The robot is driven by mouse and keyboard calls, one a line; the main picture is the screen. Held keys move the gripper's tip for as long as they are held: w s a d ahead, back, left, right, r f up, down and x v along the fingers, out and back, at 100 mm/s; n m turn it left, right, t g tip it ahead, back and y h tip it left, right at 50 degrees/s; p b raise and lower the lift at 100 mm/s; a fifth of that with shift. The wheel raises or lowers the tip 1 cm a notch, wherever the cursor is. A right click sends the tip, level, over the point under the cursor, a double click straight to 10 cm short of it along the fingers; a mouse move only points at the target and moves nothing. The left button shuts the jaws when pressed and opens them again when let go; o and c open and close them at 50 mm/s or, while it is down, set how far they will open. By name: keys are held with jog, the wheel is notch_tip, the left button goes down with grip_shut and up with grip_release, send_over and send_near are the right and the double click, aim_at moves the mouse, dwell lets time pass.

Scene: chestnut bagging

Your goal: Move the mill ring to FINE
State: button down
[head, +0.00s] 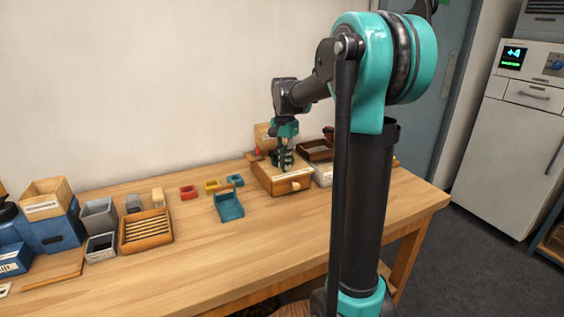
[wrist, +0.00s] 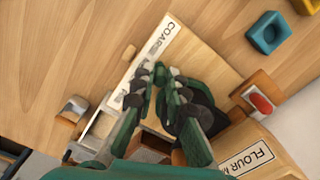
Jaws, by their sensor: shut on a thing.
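The mill is a light wooden box (head: 270,177) at the back of the bench, with a round knob (head: 296,185) on its front. In the wrist view its top (wrist: 205,60) carries a white label strip (wrist: 158,48) reading "COAR…"; the rest of the lettering, toward the other end, is partly covered by my fingers. My gripper (head: 283,165) is over the mill's top, pointing down. In the wrist view my gripper (wrist: 160,75) is closed in at the mill top beside the strip. The mill ring is mostly hidden by the fingers, and its pointer position cannot be read.
A red button (wrist: 261,103) on a wooden block and a "FLOUR M…" label (wrist: 250,158) lie close to my gripper. A dark tray (head: 316,150) stands right of the mill. The bench front is clear.

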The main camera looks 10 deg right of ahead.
jog(key=d+n, duration=0.1)
jog(key=n, duration=0.1)
jog(key=shift+d+n, duration=0.35)
jog(key=shift+n, duration=0.05)
jog(key=n, duration=0.1)
jog(key=d+n, duration=0.1)
jog(key=shift+w+d+n, duration=0.25)
jog(key=shift+w+n, duration=0.05)
jog(key=shift+w+d+n, duration=0.4)
jog(key=shift+d+n, duration=0.15)
jog(key=shift+n, duration=0.65)
jog(key=shift+w+d+n, duration=0.35)
jog(key=shift+d+n, duration=0.2)
jog(key=shift+n, duration=0.65)
jog(key=c, duration=1.5)
grip_release()
jog(key=shift+c, duration=0.2)
notch_tip(320, 180, up, 12)
